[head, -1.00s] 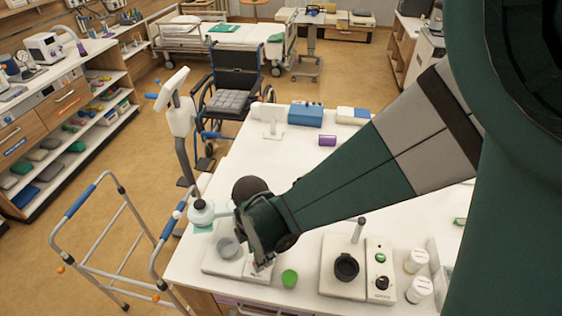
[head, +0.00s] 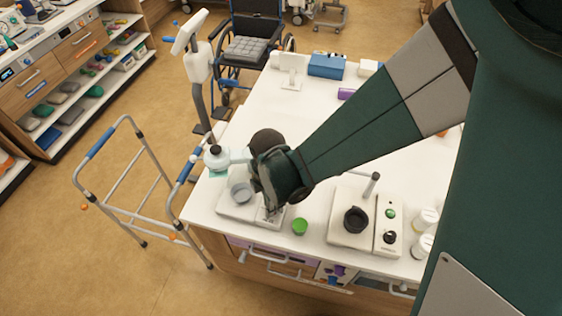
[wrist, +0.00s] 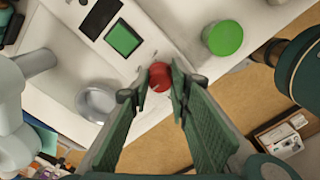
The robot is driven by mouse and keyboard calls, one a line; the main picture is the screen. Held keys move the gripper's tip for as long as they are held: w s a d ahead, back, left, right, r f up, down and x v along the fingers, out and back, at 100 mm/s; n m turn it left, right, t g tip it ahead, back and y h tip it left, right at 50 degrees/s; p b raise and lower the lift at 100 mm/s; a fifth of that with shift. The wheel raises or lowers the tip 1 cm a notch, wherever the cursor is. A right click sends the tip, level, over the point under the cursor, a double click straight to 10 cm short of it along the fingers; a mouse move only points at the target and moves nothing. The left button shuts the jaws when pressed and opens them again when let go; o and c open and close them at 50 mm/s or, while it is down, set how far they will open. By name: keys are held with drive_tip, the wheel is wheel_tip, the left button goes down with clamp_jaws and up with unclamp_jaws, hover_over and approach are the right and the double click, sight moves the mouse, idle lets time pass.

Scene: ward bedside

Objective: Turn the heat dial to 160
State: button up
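A red dial (wrist: 160,77) sits at the edge of a white device in the wrist view. Its markings are too small to read. The device (head: 228,210) also carries a grey metal bowl (head: 240,192) and a panel with a green screen (wrist: 123,39). My gripper (wrist: 161,84) points down at the dial, with one green finger on each side of it. The fingertips are very close to the dial; whether they press on it is unclear. In the head view my gripper (head: 272,212) hides the dial.
A green round container (head: 300,227) stands just right of the device. Further right are a second white device with a black cup (head: 356,220) and a black knob (head: 390,237), then white jars (head: 424,220). A pale rounded object (head: 217,157) stands behind the bowl. The table's middle is clear.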

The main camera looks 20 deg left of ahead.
drive_tip(key=shift+m, duration=0.3)
drive_tip(key=m+b, duration=0.3)
drive_tip(key=m, duration=0.1)
drive_tip(key=shift+f+m, duration=0.1)
drive_tip(key=shift+m, duration=0.3)
drive_tip(key=m+b, duration=0.2)
drive_tip(key=m, duration=0.4)
drive_tip(key=shift+b, duration=0.35)
drive_tip(key=m+b, duration=0.1)
drive_tip(key=m, duration=0.5)
drive_tip(key=shift+m+b, duration=0.3)
drive_tip(key=shift+b, duration=0.05)
drive_tip(key=m+b, duration=0.1)
drive_tip(key=m, duration=0.4)
drive_tip(key=shift+m, duration=0.4)
drive_tip(key=o, duration=0.9)
